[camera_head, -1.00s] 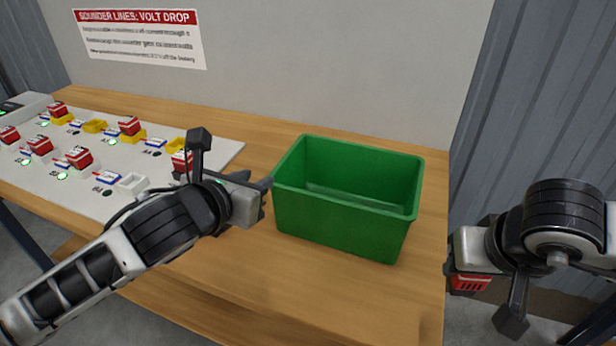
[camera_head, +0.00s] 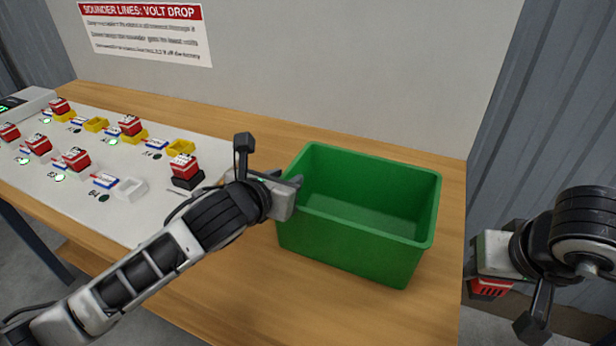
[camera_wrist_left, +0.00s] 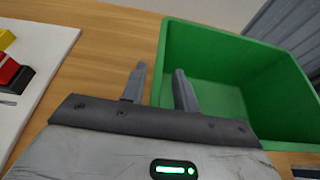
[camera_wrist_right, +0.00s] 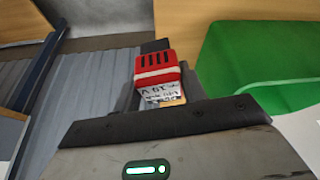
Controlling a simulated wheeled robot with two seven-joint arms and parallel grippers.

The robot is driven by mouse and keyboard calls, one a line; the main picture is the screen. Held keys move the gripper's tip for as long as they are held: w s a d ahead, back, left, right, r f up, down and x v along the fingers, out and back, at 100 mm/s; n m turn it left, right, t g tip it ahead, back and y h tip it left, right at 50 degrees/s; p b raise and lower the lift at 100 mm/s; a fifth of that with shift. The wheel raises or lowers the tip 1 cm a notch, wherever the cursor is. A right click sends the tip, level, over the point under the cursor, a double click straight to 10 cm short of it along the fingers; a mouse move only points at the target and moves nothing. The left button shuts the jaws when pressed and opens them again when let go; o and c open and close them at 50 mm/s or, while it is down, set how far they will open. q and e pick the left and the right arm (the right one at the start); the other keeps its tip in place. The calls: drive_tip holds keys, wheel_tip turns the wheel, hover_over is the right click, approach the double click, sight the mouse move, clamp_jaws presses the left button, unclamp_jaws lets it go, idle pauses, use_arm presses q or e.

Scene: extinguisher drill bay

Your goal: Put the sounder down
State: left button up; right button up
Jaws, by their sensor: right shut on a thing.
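A red sounder (camera_wrist_right: 158,75) with dark slots and a white label is held between the fingers of my right gripper (camera_wrist_right: 160,90). In the head view the same red sounder (camera_head: 489,289) hangs below the right gripper (camera_head: 488,272), off the right edge of the bench. My left gripper (camera_head: 297,184) is at the left wall of the green bin; in the left wrist view its two fingers (camera_wrist_left: 158,88) stand apart with nothing between them. The green bin (camera_head: 350,240) stands on the bench and its visible inside looks empty.
A white board (camera_head: 60,205) at the left carries several red sounders, yellow and white holders and blue-marked parts. One red sounder on a black base (camera_head: 186,178) sits at its right edge. The wooden bench (camera_head: 340,310) is clear in front of the bin. A wall sign (camera_head: 145,32) hangs behind.

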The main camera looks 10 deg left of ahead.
use_arm(q)
clamp_jaws()
use_arm(e)
drive_tip(key=w+a+r+n+g+y, duration=0.1)
drive_tip(key=w+a+r+n+y, duration=0.15)
drive_tip(key=a+r+n, duration=0.9)
use_arm(q)
drive_tip(key=shift+a, duration=0.1)
use_arm(e)
drive_tip(key=w+a+f+m+t+h, duration=0.1)
drive_tip(key=w+a+f+m+h, duration=0.2)
drive_tip(key=w+a+f+m, duration=0.75)
drive_tip(key=f+m, duration=0.1)
drive_tip(key=f, duration=0.1)
drive_tip(key=a+f+m, duration=0.1)
drive_tip(key=f, duration=0.2)
drive_tip(key=f+m, duration=0.1)
drive_tip(key=f, duration=0.1)
drive_tip(key=shift+w+a+f, duration=0.15)
drive_tip(key=shift+w+f, duration=0.15)
drive_tip(key=shift+w, duration=0.1)
